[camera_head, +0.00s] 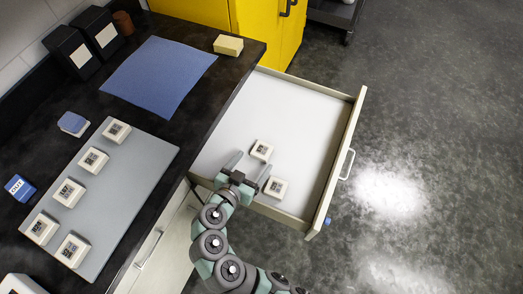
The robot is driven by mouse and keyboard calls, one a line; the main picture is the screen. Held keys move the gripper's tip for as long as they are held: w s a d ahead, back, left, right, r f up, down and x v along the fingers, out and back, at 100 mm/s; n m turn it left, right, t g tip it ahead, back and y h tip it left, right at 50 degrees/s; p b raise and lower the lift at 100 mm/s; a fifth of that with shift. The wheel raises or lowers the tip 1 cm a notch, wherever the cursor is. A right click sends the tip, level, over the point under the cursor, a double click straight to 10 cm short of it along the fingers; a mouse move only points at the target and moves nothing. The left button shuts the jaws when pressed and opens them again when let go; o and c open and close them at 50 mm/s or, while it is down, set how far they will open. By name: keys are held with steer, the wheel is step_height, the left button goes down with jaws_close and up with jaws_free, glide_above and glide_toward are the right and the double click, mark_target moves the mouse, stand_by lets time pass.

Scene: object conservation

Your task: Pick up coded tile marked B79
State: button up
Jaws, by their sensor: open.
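Two white coded tiles lie on the pale floor of the open drawer (231,134): one upper tile (261,150) and one lower tile (275,188). Several similar tiles, such as one at the top (117,131), sit on a grey board (145,170) on the dark counter. The dark codes are too small to read, so I cannot tell which tile is B79. My gripper (251,166) is over the drawer, open, with its fingers apart. The upper tile shows just beyond the fingertips and the lower tile just right of the right finger. No tile shows held between the fingers.
The drawer front (345,155) and its side walls bound the space around the tiles. The counter edge lies left of the drawer. The drawer's far part is clear.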

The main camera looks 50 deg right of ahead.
mark_target(261, 153)
steer(key=shift+b+x, duration=0.3)
steer(key=shift+x, duration=2.9)
steer(key=shift+w+r, duration=0.1)
steer(key=shift+w, duration=0.05)
steer(key=shift+c, duration=0.2)
steer(key=c, duration=1.5)
steer(key=shift+c, duration=0.3)
steer(key=shift+r, duration=0.15)
